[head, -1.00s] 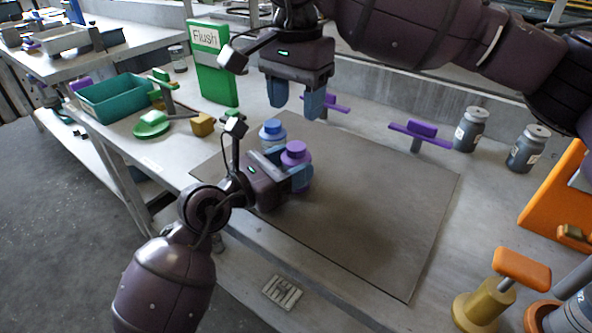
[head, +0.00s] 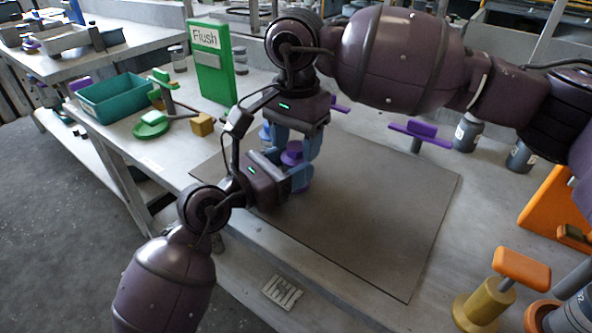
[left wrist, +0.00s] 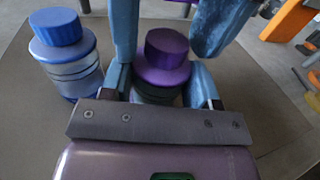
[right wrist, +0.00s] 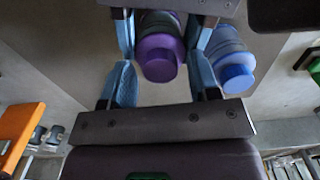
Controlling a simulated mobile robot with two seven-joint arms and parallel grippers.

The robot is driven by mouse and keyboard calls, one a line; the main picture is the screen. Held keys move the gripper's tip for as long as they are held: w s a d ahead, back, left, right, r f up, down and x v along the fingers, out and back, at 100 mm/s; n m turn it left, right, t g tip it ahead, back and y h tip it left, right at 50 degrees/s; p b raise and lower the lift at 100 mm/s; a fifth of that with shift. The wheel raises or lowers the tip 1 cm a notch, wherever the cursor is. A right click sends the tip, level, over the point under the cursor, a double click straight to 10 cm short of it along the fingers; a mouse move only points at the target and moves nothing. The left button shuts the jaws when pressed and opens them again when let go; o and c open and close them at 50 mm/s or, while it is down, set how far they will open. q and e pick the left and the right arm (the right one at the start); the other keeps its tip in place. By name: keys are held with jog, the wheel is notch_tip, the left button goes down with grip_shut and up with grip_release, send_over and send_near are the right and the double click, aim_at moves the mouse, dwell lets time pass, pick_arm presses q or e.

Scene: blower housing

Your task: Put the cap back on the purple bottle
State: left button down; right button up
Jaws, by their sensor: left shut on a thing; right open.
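The purple bottle stands upright on the mat, its body (left wrist: 156,93) between the fingers of my left gripper (head: 292,180), which is shut on it from the side. A purple cap (left wrist: 166,48) sits at the bottle's top; I cannot tell whether it is screwed down. The cap also shows in the head view (head: 292,153) and the right wrist view (right wrist: 158,58). My right gripper (head: 296,148) points down over the bottle, open, with its fingers on either side of the cap. A gap shows between cap and finger in the right wrist view.
A blue-capped bottle (left wrist: 70,55) stands close beside the purple one, also seen in the right wrist view (right wrist: 235,70). A green Flush box (head: 212,75), teal bin (head: 108,98) and yellow cube (head: 202,124) lie left. The grey mat (head: 385,225) is bare on its right.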

jog(key=c, duration=0.9)
jog(key=o, duration=1)
jog(key=shift+c, duration=0.2)
jog(key=shift+r, duration=0.15)
jog(key=shift+r, duration=2.1)
jog(key=shift+c, duration=0.3)
notch_tip(320, 180, up, 4)
jog(key=shift+f, duration=0.2)
